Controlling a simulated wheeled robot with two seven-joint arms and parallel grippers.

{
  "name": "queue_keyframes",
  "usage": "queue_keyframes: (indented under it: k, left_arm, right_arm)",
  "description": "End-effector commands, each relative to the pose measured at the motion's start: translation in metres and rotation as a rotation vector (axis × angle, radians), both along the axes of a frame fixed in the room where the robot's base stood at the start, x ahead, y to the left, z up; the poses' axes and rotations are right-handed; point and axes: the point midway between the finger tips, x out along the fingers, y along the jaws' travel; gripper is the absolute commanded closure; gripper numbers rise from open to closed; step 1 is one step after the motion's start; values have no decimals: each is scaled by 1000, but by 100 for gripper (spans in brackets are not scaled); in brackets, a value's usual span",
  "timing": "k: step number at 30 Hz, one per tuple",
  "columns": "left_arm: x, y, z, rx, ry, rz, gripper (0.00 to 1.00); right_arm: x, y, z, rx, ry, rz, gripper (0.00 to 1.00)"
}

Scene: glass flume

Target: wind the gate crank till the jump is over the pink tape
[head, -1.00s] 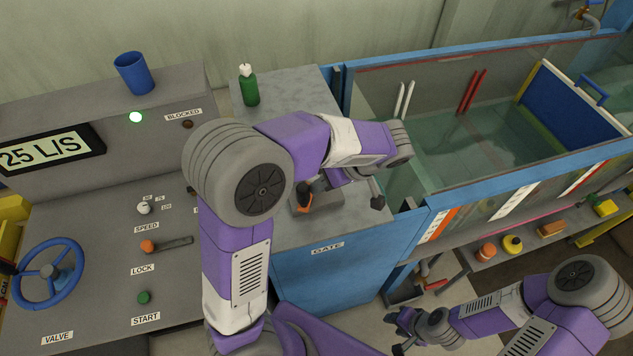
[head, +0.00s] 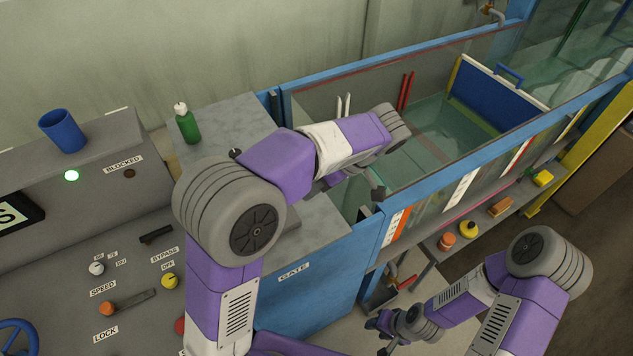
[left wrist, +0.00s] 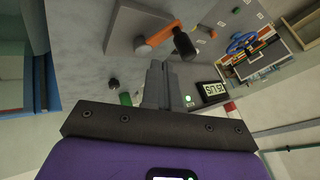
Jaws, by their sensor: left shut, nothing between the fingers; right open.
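The gate crank shows in the left wrist view as an orange arm (left wrist: 158,36) with a dark grip (left wrist: 183,45), beside a grey block. My left gripper (left wrist: 157,72) is shut and empty, apart from the crank in that picture. In the head view my left arm hides the crank and most of that gripper. The blue cabinet is labelled GATE (head: 293,272). The glass flume holds greenish water (head: 425,150); I cannot make out the jump. A thin pink line (head: 470,204) runs along its lower front edge; I cannot tell if it is the tape. My right gripper (head: 377,338) is open, low in front.
A green bottle (head: 187,125) stands on the cabinet top and a blue cup (head: 63,131) on the console. A blue panel (head: 490,95) stands across the flume. Several small items, including an orange one (head: 500,207), lie on the shelf below.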

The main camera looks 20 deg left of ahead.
Motion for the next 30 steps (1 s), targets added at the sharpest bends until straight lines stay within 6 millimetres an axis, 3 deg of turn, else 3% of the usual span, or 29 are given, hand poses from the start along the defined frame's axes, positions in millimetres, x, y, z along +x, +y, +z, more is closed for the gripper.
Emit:
queue_keyframes:
  k: [6,11,14,22,30]
  left_arm:
    - [2,-10,13,1,3,-1,100]
    - [1,-7,13,-13,12,-2,100]
    - [-1,6,10,-68,56,-20,100]
    - [-19,68,-4,-423,221,-175,100]
    - [-46,121,-12,-777,201,-412,100]
  right_arm:
    - [0,0,2,0,-1,0,57]
    - [0,0,1,0,-1,0,57]
    - [0,0,0,0,-1,0,57]
    - [0,0,-6,0,-1,0,57]
    - [0,0,-12,0,-1,0,57]
